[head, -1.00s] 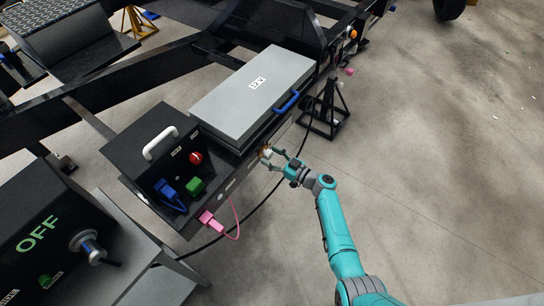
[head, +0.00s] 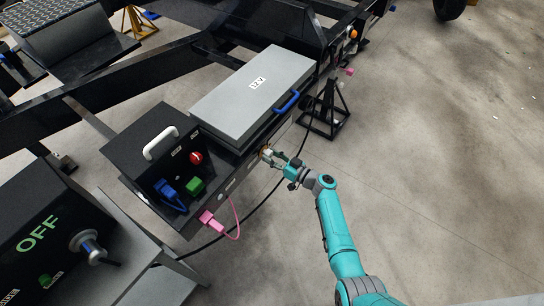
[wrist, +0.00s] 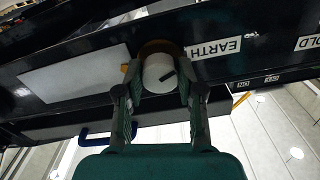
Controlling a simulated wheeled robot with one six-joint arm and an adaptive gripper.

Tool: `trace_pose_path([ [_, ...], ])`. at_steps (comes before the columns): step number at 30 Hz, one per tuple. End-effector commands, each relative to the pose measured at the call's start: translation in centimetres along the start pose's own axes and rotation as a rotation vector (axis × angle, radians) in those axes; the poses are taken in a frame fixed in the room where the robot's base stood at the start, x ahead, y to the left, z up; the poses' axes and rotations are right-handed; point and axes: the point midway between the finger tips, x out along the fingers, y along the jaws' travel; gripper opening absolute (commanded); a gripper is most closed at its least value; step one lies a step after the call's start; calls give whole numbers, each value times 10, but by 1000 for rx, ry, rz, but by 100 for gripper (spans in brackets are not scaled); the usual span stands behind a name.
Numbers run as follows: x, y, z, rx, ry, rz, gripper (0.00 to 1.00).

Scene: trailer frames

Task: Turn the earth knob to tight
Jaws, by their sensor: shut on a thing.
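The earth knob (wrist: 158,72) is a round, pale knob with a dark mark on its face, set on a black rail beside a white EARTH label (wrist: 216,48) in the wrist view. A brass-coloured ring shows behind the knob. My gripper (wrist: 160,90) has its two fingers on either side of the knob and is shut on it. In the head view my gripper (head: 270,158) reaches the rail from the right, below the grey 12 V box. The knob is mostly hidden there by the fingers. I cannot read a tight mark.
The grey 12 V box (head: 252,90) with a blue handle (head: 287,101) stands just above the knob. A pink plug (head: 209,220) with a looping cable is to the lower left. A black stand (head: 325,112) stands to the right. Open floor lies right of my arm.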

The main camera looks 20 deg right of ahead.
Motion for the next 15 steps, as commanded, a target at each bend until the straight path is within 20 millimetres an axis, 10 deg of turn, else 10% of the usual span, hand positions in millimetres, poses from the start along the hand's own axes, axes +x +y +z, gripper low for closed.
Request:
trace_pose_path([
  [15, 0, -1, 0, 479, 0, 0, 3],
])
